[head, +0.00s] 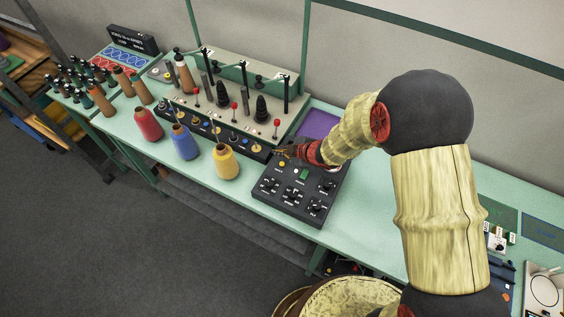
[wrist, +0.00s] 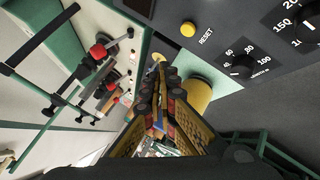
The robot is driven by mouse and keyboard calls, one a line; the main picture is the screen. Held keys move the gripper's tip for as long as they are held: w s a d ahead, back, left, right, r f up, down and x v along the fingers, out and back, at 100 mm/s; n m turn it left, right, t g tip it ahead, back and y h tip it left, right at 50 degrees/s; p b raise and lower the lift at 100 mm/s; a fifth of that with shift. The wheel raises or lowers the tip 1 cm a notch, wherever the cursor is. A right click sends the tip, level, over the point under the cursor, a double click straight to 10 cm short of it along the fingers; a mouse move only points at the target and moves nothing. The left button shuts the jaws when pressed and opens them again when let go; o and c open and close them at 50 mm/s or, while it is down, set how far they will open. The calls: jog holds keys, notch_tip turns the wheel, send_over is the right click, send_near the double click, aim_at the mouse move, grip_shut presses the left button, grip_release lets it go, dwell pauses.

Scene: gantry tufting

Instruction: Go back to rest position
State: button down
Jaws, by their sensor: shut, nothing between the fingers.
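Beyond the fingertips a yellow cone (wrist: 198,95) shows, partly hidden by the fingers.
Red (head: 148,124), blue (head: 184,142) and yellow (head: 225,162) thread cones stand along the bench's front edge. A rack with upright posts (head: 243,80) stands behind them, close to my gripper. A purple pad (head: 320,124) lies behind the panel. The bench right of the panel (head: 368,205) is clear.

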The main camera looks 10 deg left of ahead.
dwell(0.7)
jog(key=d+f+m+h, duration=0.1)
jog(key=d, duration=0.1)
jog(key=s+d+f+h, duration=0.1)
jog(key=d, duration=0.1)
jog(key=d+f+m+h, duration=0.1)
jog(key=d+f, duration=0.1)
jog(key=shift+s+m+g, duration=0.15)
jog(key=shift+m+g, duration=0.15)
jog(key=shift+m+h, duration=0.8)
jog(key=shift+m, duration=0.1)
jog(key=d, duration=0.2)
jog(key=s+d, duration=0.1)
jog(key=d, duration=0.1)
jog(key=shift+s+f, duration=0.1)
jog(key=s+d+r+m+g+h+b, duration=0.1)
jog(key=s+d+r+m+h, duration=0.15)
jog(key=d, duration=0.25)
jog(key=s+d+r+m+h+b, duration=0.1)
jog(key=s+d+r+m, duration=0.2)
jog(key=d+r, duration=0.15)
jog(key=s+d+r+m+b, duration=0.4)
jog(key=s+r+b, duration=0.2)
jog(key=s, duration=0.3)
jog(key=s+d+r+m+t+b, duration=0.1)
jog(key=s+d+r+m+b, duration=0.3)
jog(key=s+r, duration=0.4)
jog(key=shift+s+d+r+m+t+y+b, duration=0.3)
jog(key=shift+s+r+m+y+b, duration=0.15)
jog(key=shift+s+m+b, duration=0.5)
